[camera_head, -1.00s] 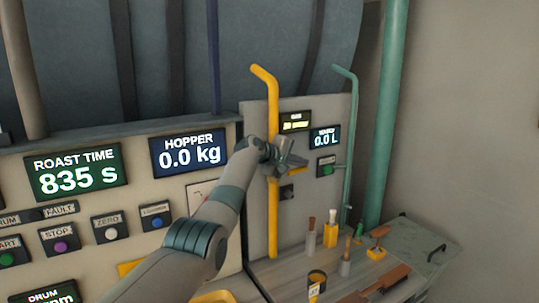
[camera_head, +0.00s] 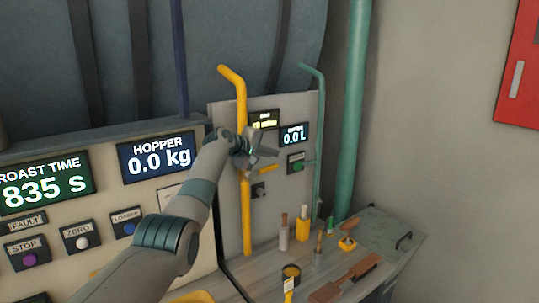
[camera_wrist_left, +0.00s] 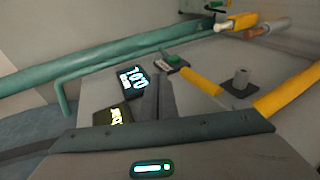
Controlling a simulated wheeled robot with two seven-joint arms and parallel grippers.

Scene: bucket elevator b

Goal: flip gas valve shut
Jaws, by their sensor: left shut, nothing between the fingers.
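The yellow gas pipe (camera_head: 245,210) runs upright on the grey panel at the middle of the head view. A short yellow bar, which looks like the valve lever (camera_head: 268,169), sticks out sideways to the right of the pipe. In the left wrist view the lever (camera_wrist_left: 201,81) and the pipe (camera_wrist_left: 288,90) lie right of the fingers. My left gripper (camera_head: 268,156) is shut and empty, in front of the panel just above the lever, and hides part of the pipe. Whether it touches the lever I cannot tell. My right gripper is not in view.
A teal pipe (camera_head: 318,150) runs right of the panel. A red box (camera_head: 520,70) hangs on the right wall.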

